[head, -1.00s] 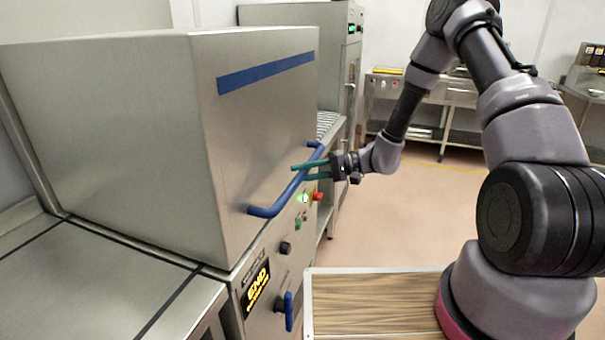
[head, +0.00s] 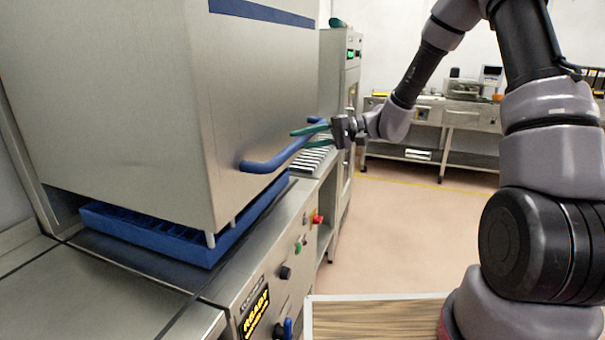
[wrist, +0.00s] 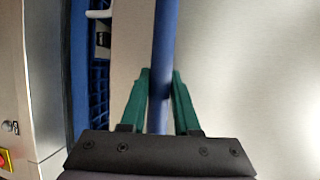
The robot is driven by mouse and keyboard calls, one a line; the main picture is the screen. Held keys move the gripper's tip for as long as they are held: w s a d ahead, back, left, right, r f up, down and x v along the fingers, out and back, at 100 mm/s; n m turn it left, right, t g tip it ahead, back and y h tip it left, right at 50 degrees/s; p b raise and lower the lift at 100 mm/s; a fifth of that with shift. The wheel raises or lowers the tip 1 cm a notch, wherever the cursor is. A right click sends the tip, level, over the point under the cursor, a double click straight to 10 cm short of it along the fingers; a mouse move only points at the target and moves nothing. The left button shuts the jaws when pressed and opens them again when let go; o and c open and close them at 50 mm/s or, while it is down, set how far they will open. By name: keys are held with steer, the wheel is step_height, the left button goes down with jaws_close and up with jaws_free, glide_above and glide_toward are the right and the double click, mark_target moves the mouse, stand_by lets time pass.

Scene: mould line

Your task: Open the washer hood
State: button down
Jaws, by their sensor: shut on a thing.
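The washer hood (head: 150,110) is a large steel box at the left of the head view. It is partly raised, with a gap below its lower edge. A blue bar handle (head: 262,166) runs along its front; it also shows in the wrist view (wrist: 163,50). My gripper (head: 312,135) is at the handle's far part, its green fingers on either side of the bar. In the wrist view my gripper (wrist: 160,100) is shut on the handle. A blue rack (head: 150,232) shows in the gap under the hood.
The washer's front panel has a lit yellow sign (head: 255,312), knobs and a red button (head: 318,219). A steel table (head: 110,300) adjoins at the left. A tall steel cabinet (head: 340,90) stands behind. Open floor (head: 420,230) lies to the right.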

step_height(320, 180, up, 18)
steer(key=shift+f, duration=0.25)
steer(key=c, duration=0.7)
jaws_free()
steer(key=shift+o, duration=0.2)
steer(key=d+r, duration=0.1)
steer(key=d, duration=0.9)
steer(key=shift+w+d+r, duration=0.3)
steer(key=shift+d+r, duration=0.05)
steer(key=shift+r, duration=0.05)
